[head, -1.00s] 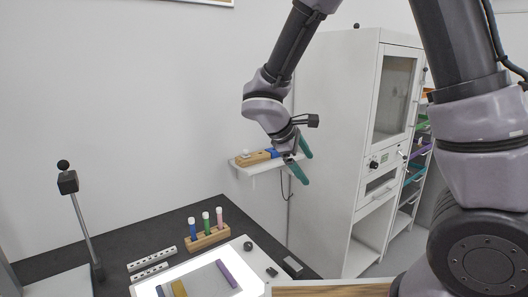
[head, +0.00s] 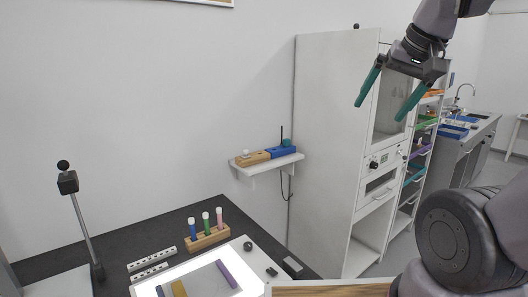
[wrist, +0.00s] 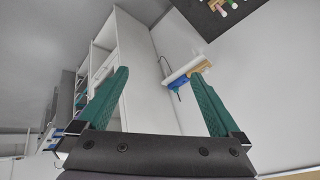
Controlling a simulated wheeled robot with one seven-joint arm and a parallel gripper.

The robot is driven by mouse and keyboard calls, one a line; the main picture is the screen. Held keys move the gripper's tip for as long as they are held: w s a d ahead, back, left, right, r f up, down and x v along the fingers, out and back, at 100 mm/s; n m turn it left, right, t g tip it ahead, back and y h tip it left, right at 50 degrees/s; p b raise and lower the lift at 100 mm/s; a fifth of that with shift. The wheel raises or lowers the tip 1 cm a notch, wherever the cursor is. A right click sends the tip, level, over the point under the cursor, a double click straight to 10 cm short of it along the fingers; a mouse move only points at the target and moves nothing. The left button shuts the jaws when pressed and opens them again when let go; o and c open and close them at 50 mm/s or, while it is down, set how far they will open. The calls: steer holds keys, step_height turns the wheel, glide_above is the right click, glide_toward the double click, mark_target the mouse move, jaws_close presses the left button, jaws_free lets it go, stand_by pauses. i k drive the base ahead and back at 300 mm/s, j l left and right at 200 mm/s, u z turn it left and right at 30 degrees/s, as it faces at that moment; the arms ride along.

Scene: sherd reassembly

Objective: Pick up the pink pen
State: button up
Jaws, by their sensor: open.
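The pink pen (head: 220,217) stands upright at the right end of a small wooden rack (head: 208,239) on the dark bench. A green pen (head: 206,223) and a blue pen (head: 193,229) stand beside it in the same rack. My gripper (head: 378,112) is open and empty, with its green fingers apart. In the head view it is high up in front of the white cabinet, far to the right of and above the rack. The wrist view shows the open fingers (wrist: 160,73) with nothing between them; the rack is only partly visible at that view's top edge.
A wall shelf (head: 266,164) holds a wooden block and a blue holder (head: 281,152). The tall white cabinet (head: 335,150) stands right of it. A lit panel (head: 200,282) with a purple strip lies before the rack. A stand (head: 82,225) rises at left.

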mark_target(219, 210)
steer(key=i+l+u, duration=0.15)
steer(key=u, duration=0.25)
steer(key=l+u, duration=0.4)
steer(key=i+l+u, duration=0.15)
steer(key=u, duration=0.3)
